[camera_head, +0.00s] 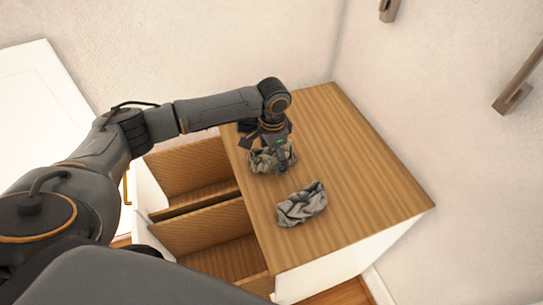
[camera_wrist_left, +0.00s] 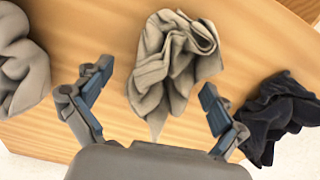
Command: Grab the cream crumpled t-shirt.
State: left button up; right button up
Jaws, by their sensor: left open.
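The cream crumpled t-shirt (camera_wrist_left: 178,58) lies on the wooden top, between and ahead of my left gripper's two fingers in the left wrist view. In the head view it is the crumpled cloth (camera_head: 258,163) under my left gripper, which partly hides it. My left gripper (camera_head: 266,150) points down over it. Its fingers (camera_wrist_left: 155,78) are spread wide, one on each side of the cloth, with nothing gripped. I cannot tell whether they touch it. My right gripper is not in view.
A second, greyish crumpled cloth (camera_head: 302,205) lies nearer the front; it also shows in the left wrist view (camera_wrist_left: 20,62). A dark crumpled cloth (camera_wrist_left: 282,110) lies on the other side. Open drawers (camera_head: 200,228) stick out left of the wooden top (camera_head: 350,170). Its right part is clear.

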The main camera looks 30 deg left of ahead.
pick_arm(q)
jog(key=c, duration=1.3)
jog(key=shift+r, duration=0.1)
jog(key=shift+c, duration=0.2)
